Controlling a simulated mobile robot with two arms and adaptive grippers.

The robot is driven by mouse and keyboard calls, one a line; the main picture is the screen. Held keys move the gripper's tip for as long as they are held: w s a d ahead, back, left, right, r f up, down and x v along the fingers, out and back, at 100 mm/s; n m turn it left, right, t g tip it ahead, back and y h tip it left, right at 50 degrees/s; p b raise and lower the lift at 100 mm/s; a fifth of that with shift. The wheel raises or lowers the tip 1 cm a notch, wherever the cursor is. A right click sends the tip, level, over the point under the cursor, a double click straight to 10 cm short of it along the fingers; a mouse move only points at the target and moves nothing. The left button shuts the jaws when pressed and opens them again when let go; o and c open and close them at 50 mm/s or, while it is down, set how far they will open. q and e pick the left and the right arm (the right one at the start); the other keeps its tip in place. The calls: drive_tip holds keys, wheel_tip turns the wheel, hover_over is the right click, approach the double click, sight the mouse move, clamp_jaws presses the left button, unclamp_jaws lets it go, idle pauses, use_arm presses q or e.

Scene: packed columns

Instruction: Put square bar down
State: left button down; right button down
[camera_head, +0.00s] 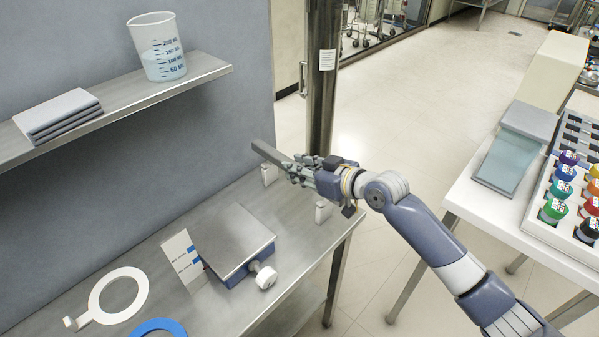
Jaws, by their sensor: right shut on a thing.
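A grey square bar (268,152) sticks out to the upper left from my right gripper (303,169). The gripper is shut on the bar near one end and holds it tilted above the far right corner of the steel bench (215,306). Small white posts stand below on the bench; one post (322,211) is near the right edge and another (268,174) is just below the bar. I cannot tell whether the bar touches that post. My left gripper does not show.
A white ring (94,298) and a blue ring (160,325) lie at front left. The shelf above (110,118) bears a beaker (158,50) and folded cloths (58,113). A white table (487,205) with coloured jars is right.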

drive_tip(key=shift+w+r, duration=0.25)
drive_tip(key=shift+w, duration=0.2)
drive_tip(key=f, duration=0.1)
drive_tip(key=w+f+p, duration=0.1)
drive_tip(key=shift+f, duration=0.4)
drive_tip(key=shift+s+f, duration=0.1)
drive_tip(key=shift+f, duration=0.15)
drive_tip(key=shift+f, duration=0.15)
drive_tip(key=c, duration=1.4)
unclamp_jaws()
drive_tip(key=shift+s+f, duration=0.1)
drive_tip(key=shift+o, duration=0.2)
